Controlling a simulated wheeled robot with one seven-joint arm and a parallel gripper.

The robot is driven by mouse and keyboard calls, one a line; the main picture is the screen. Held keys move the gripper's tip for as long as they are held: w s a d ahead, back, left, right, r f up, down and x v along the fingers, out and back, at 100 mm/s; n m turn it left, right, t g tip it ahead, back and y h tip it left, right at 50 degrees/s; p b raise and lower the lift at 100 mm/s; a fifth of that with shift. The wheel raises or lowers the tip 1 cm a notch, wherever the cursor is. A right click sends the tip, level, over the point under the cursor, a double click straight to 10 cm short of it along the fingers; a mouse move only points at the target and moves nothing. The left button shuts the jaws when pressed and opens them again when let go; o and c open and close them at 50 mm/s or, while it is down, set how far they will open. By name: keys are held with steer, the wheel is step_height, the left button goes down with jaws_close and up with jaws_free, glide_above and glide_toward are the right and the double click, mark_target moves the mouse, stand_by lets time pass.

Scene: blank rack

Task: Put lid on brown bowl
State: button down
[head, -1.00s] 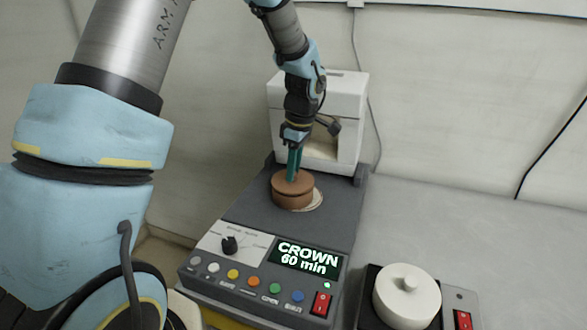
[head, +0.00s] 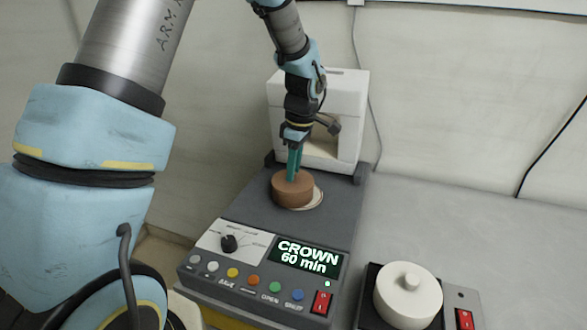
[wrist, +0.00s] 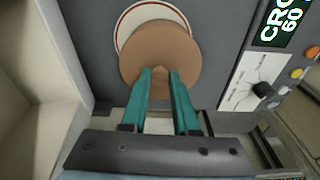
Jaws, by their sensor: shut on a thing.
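The brown bowl (head: 292,196) sits on the grey machine's top, over the left part of a pale round pad (head: 317,199). A brown lid (wrist: 178,48) lies over the bowl and appears flush with it in the head view. My gripper (head: 293,176) points down from above, its teal fingers shut on the small knob (wrist: 160,76) at the lid's middle. In the wrist view the lid covers much of the red-ringed pad (wrist: 126,26). The bowl is hidden under the lid there.
The machine's front panel (head: 225,270) has a dial, several coloured buttons and a display reading "CROWN 60 min". A white housing (head: 345,95) stands behind the bowl. A white knobbed round object (head: 405,300) sits on another device at front right. The grey table at right is clear.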

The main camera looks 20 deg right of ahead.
steer(key=shift+f, duration=0.15)
stand_by(0.4)
steer(key=c, duration=0.6)
jaws_free()
steer(key=shift+o, duration=0.4)
steer(key=o, duration=0.4)
steer(key=shift+r+p, duration=2.2)
steer(key=shift+r, duration=1.4)
